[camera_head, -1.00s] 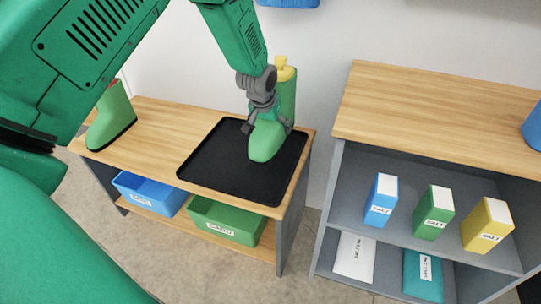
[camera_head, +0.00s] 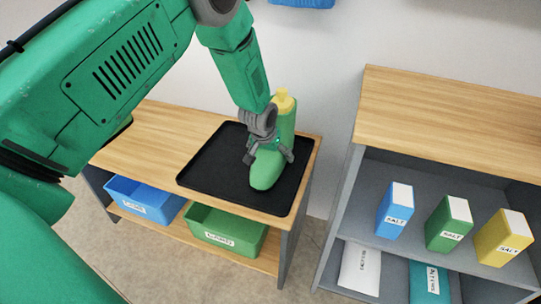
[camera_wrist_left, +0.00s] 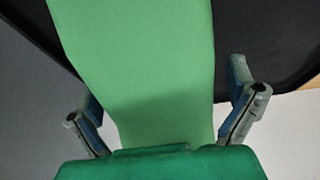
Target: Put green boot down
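The green boot (camera_head: 267,170) stands upright on the black tray (camera_head: 205,170), toe toward the camera, with a yellow part at its top. It fills the middle of the left wrist view (camera_wrist_left: 145,70). My left gripper (camera_head: 268,158) is around the boot near its ankle. Its two fingers (camera_wrist_left: 165,110) are spread on either side of the boot, with a gap visible by the right finger. The boot's sole is hard to see against the dark tray. My right gripper is not in view.
The tray lies on a wooden-topped bench (camera_head: 150,130). Blue (camera_head: 145,198) and green (camera_head: 225,230) bins sit on its lower shelf. A grey shelf unit (camera_head: 350,195) at right holds blue, green and yellow salt boxes. Its wooden top (camera_head: 430,115) is clear in view.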

